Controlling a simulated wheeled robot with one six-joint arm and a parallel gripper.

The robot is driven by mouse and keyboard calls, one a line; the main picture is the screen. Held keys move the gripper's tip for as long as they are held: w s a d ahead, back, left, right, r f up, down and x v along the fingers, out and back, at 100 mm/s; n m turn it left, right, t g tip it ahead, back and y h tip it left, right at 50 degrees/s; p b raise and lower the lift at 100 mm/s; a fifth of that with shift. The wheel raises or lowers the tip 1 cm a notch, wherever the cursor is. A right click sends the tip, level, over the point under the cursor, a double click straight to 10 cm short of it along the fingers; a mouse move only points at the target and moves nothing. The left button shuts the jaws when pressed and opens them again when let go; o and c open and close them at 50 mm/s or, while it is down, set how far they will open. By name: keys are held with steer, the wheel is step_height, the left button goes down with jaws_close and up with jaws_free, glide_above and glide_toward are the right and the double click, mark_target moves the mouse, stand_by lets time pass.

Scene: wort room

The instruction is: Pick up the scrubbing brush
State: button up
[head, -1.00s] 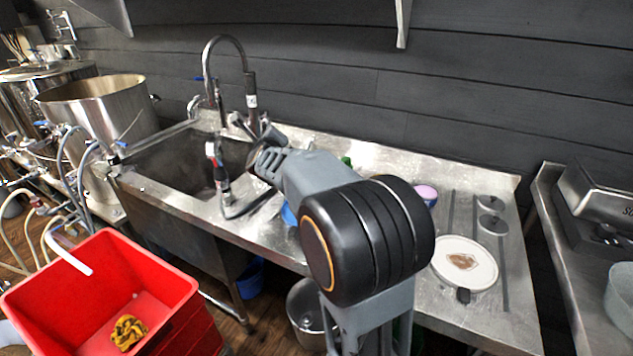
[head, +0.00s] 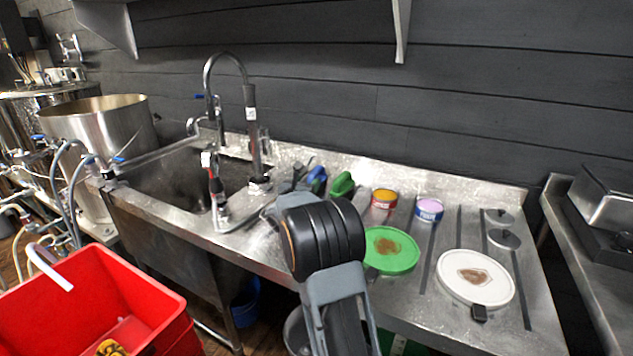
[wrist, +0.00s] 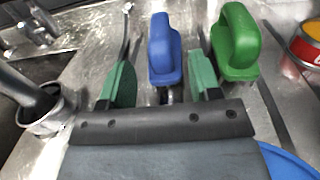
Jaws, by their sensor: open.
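Two brush-like things with looped handles stand side by side on the steel counter: a blue one (wrist: 165,48) and a green one (wrist: 236,42). They also show in the head view, the blue one (head: 317,177) left of the green one (head: 342,185). Their bristles are hidden, so I cannot tell which is the scrubbing brush. My gripper (wrist: 162,70) is open, its two green-padded fingers on either side of the blue one in the wrist view. I cannot tell whether they touch it. In the head view my arm hides most of the gripper.
The sink (head: 180,180) and tap (head: 250,110) lie left. A green plate (head: 408,262), a white plate (head: 450,288) and two small tins, one red and yellow (head: 384,199), one white and purple (head: 429,210), stand right. A blue round edge (wrist: 290,162) shows near my wrist. A red bin (head: 80,300) stands front left.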

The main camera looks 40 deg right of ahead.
mark_target(310, 178)
steer(key=shift+p+x, duration=0.3)
steer(key=shift+x, duration=2.9)
steer(key=c, duration=1.1)
